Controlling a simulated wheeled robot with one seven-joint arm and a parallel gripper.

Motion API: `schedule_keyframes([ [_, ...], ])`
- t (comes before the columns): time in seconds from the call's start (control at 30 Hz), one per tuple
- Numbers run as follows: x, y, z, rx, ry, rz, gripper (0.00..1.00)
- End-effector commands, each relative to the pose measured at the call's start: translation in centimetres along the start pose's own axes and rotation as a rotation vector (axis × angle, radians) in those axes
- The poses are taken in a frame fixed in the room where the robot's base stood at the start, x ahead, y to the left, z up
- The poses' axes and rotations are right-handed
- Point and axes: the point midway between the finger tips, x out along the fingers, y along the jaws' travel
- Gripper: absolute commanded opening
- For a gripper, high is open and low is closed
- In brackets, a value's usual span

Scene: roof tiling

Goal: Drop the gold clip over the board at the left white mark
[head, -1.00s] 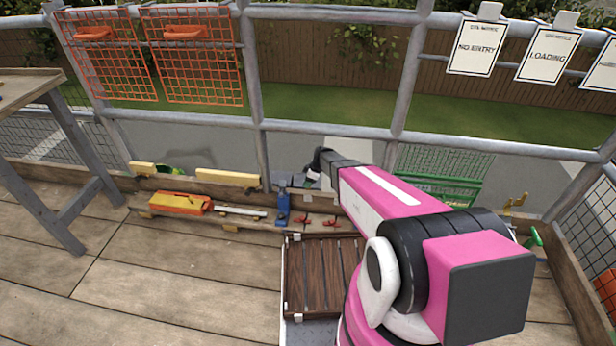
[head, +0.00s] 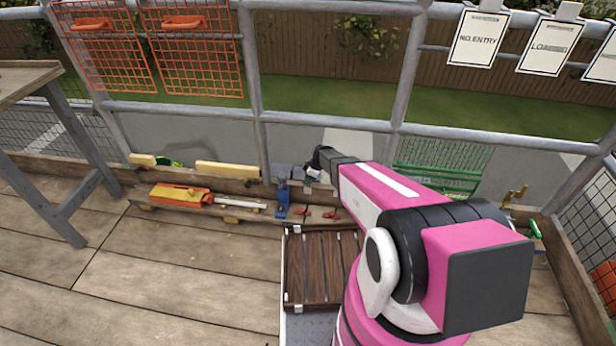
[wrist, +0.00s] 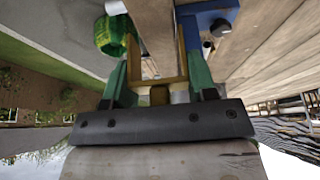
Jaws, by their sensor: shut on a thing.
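My gripper (wrist: 157,80) has green fingers and is shut on the gold clip (wrist: 183,58), a U-shaped piece showing between the fingers in the wrist view. In that view the edge of a wooden board (wrist: 153,25) runs away beyond the clip, between its two arms as pictured. I cannot tell whether the clip is above the board or touching it. In the head view the upright board (head: 232,184) runs along the foot of the railing, and my gripper end is by it, mostly hidden behind my arm. I cannot make out the left white mark.
A blue tool (head: 283,200) stands close left of my gripper; a blue part (wrist: 212,18) also shows in the wrist view. A brown slatted panel (head: 318,265) lies in front. A green cart (head: 440,165) stands beyond the railing.

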Motion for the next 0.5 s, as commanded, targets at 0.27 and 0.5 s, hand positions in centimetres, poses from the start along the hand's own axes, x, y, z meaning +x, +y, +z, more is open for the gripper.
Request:
schedule_keyframes([
  [0.27,1.1,0.1,0.5,0.000,0.000,0.001,0.28],
  [0.5,2.1,0.0,0.9,0.000,0.000,0.000,0.28],
])
